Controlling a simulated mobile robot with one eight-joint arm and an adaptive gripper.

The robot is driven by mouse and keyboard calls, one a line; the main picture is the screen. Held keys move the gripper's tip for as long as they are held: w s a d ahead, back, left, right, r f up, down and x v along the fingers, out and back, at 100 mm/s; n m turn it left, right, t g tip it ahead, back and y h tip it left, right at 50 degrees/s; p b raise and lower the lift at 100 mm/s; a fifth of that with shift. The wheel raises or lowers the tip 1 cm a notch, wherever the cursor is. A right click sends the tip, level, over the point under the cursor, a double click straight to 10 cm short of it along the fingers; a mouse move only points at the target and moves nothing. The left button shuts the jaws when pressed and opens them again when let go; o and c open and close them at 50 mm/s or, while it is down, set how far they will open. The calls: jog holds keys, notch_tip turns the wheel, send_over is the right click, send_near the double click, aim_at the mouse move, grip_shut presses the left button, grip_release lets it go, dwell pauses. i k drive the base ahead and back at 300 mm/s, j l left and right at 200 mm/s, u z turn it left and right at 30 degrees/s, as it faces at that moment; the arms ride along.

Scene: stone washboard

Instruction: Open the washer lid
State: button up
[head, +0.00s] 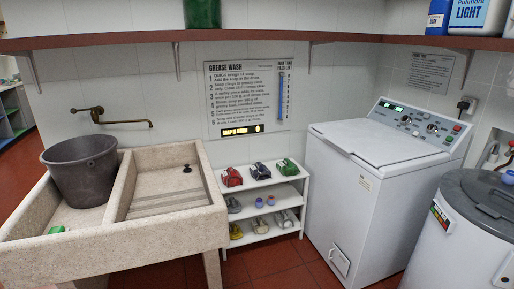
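The washer (350,205) is a white top-loading machine standing right of centre against the back wall. Its flat white lid (370,140) lies closed on top. A raised control panel (415,122) with a green display, dials and buttons runs along the lid's far right side. The inside of the washer is hidden by the lid. My gripper is not in view.
A round white machine with a dark grey lid (490,197) stands close to the washer's right. A low white shelf (305,190) with small items stands on its left. A stone washboard sink (165,215) holds a dark bucket (82,170). Red tiled floor (280,270) shows in front.

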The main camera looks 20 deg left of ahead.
aim_at(379, 146)
jog(key=u, duration=0.3)
jog(key=i+l+u, duration=0.1)
jog(key=i, duration=0.45)
jog(key=i+l+u, duration=0.1)
jog(key=i+l, duration=0.25)
jog(key=i, duration=0.15)
jog(key=i+l+u, duration=0.15)
jog(key=i+l, duration=0.15)
jog(key=i, duration=0.2)
jog(key=i+l+u, duration=0.1)
jog(key=i+l, duration=0.25)
jog(key=i, duration=0.15)
